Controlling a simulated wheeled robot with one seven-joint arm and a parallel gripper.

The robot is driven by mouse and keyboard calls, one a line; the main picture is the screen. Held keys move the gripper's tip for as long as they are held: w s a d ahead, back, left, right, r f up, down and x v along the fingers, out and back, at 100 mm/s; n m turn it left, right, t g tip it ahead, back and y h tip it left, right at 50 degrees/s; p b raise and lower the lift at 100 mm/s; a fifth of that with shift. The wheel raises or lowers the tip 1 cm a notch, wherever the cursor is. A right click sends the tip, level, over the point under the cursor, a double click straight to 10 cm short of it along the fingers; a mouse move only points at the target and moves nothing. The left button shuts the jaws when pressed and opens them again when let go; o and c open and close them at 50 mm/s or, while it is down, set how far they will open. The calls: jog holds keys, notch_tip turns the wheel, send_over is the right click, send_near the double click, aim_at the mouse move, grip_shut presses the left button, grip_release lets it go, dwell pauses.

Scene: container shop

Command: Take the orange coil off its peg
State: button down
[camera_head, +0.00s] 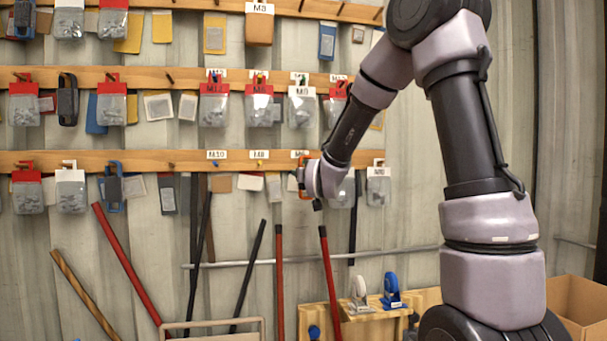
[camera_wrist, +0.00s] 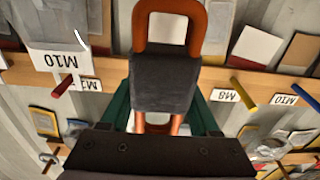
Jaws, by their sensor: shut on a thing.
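The orange coil (camera_wrist: 141,28) is a long loop bound by a dark grey sleeve (camera_wrist: 164,82). In the wrist view it lies in the middle, in front of the wooden rail (camera_wrist: 108,72). My gripper (camera_wrist: 164,108) is shut on the coil at the sleeve, with a green finger on each side. In the head view the coil (camera_head: 302,178) shows as a small orange edge at my gripper (camera_head: 308,180), by the lowest rail. The coil's peg is hidden, so I cannot tell whether the coil still hangs on it.
Bagged parts hang close by: one labelled M10 (camera_wrist: 62,28) in the wrist view, and a clear bag (camera_head: 378,190) right of my wrist in the head view. A red peg (camera_wrist: 63,86) and a yellow peg (camera_wrist: 243,92) stick out nearby. Poles lean below, including a red one (camera_head: 329,275).

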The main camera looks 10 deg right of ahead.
jog(key=shift+s, duration=1.55)
